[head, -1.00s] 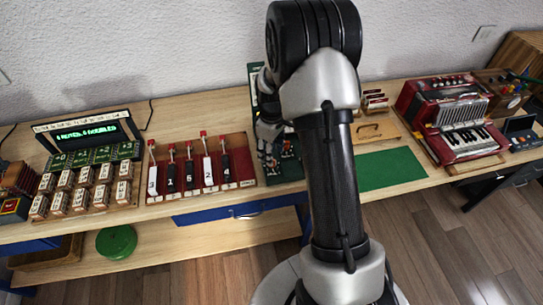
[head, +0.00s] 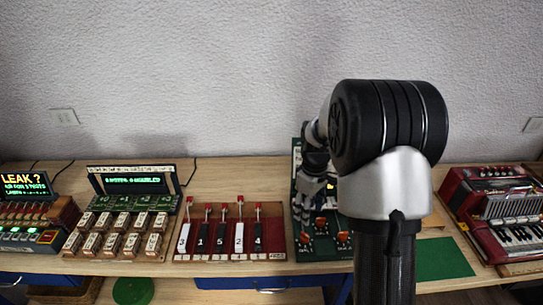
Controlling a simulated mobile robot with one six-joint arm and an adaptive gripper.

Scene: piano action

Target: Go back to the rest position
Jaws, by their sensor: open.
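My arm rises at the right of centre and bends over to the left. My gripper (head: 305,205) hangs pointing down over the left part of a dark green board with orange knobs (head: 342,237). It is small and dark, and it appears open with nothing seen in it. My arm hides part of this board. To the left, a red board (head: 230,256) carries black and white keys numbered 3, 1, 5, 2, 4, each below a red-tipped post. The gripper is apart from these keys.
At the left stand a rack of small labelled blocks (head: 117,243) with a green-lit display (head: 134,183) and a lit console (head: 30,210). A green mat (head: 441,259) lies bare right of my arm. A red accordion (head: 500,208) sits at the far right. The wall is behind.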

